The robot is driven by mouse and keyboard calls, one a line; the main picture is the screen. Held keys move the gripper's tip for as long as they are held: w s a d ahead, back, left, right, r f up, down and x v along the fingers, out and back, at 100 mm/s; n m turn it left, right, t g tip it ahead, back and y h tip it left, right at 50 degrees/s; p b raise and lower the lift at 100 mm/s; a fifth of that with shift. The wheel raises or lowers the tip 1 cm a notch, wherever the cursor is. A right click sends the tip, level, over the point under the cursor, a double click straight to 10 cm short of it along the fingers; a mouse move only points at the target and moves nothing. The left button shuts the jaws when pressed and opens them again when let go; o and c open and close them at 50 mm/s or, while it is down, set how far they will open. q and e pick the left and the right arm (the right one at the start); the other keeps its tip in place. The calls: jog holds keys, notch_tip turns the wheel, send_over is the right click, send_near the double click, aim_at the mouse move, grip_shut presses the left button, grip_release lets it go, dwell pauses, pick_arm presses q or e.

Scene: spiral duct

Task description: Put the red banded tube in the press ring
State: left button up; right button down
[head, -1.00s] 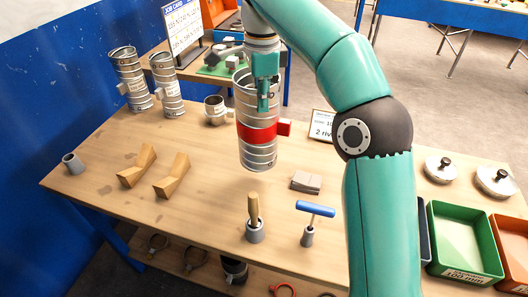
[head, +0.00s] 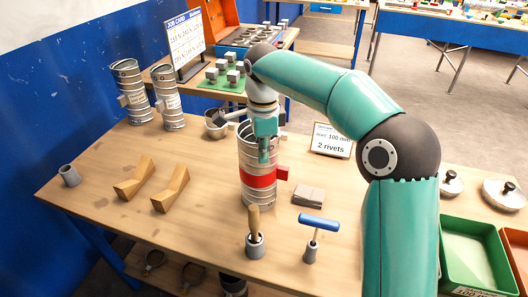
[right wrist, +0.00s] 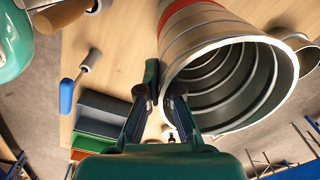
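The red banded tube (head: 259,160) is a ribbed metal cylinder with a red band low on its side and a red tab on its right. It looks upright, with its base at or close to the wooden table. My right gripper (head: 265,150) is at its top, shut on the rim. In the right wrist view, the fingers (right wrist: 163,95) straddle the tube wall and the open mouth (right wrist: 228,85) faces the camera. I cannot clearly identify the press ring. A short grey ring-like piece (head: 214,126) stands behind and left of the tube. My left gripper is not in view.
Two metal tubes (head: 130,90) (head: 166,95) stand at back left. Wooden cradles (head: 136,178) lie left. A wooden-handled tool (head: 254,225), a blue T-handle tool (head: 318,223) and grey pads (head: 308,196) are in front. A green bin (head: 475,255) is at right.

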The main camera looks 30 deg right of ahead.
jog(key=c, duration=1.8)
grip_release()
jog(key=shift+c, duration=0.2)
jog(key=o, duration=0.5)
jog(key=shift+r, duration=0.1)
